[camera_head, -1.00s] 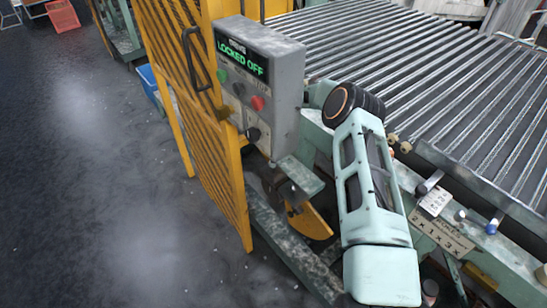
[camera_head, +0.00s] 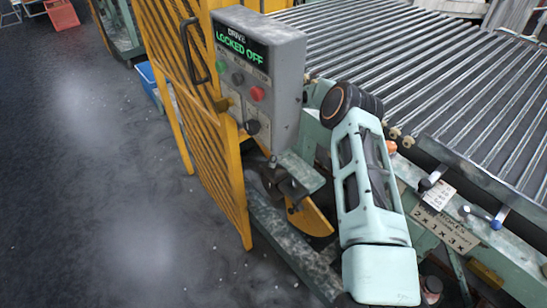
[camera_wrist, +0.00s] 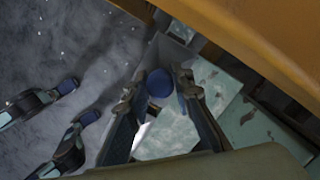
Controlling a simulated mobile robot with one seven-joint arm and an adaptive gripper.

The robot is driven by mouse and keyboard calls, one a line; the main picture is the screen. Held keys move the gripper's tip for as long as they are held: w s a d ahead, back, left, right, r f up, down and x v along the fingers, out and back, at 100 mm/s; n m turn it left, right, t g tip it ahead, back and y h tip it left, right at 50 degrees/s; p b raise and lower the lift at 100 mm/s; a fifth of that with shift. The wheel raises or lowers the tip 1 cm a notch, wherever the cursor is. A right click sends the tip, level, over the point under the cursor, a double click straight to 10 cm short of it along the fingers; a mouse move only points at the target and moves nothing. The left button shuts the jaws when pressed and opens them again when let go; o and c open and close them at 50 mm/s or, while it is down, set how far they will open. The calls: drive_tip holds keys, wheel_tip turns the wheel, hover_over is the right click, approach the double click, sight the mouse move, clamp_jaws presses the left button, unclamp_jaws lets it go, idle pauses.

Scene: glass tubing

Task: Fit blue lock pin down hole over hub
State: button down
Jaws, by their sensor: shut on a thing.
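In the wrist view my gripper (camera_wrist: 163,80) is shut on the blue lock pin (camera_wrist: 159,84). The pin shows as a round, dark blue head between the two fingertips; its shaft is hidden. A worn pale green plate (camera_wrist: 172,132) lies beyond and below the fingers. In the head view a dark shape beside the green bracket (camera_head: 302,172), under the control box, looks like my gripper, but the pin cannot be made out there. My pale arm link stands to its right. I cannot make out the hub or the hole in either view.
The grey control box (camera_head: 262,75) reads "LOCKED OFF". A yellow mesh guard (camera_head: 205,130) stands on the left, and a yellow curved piece (camera_head: 311,217) lies below the bracket. The roller conveyor (camera_head: 430,75) fills the right. A blue-knobbed lever (camera_head: 496,223) is on its side rail. Open floor lies left.

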drive_tip(key=shift+f+b, duration=0.8)
drive_tip(key=shift+f, duration=0.2)
drive_tip(key=c, duration=1.6)
unclamp_jaws()
wheel_tip(320, 180, up, 12)
drive_tip(key=d, duration=0.1)
drive_tip(key=shift+s+d, duration=0.2)
drive_tip(key=shift+d, duration=0.15)
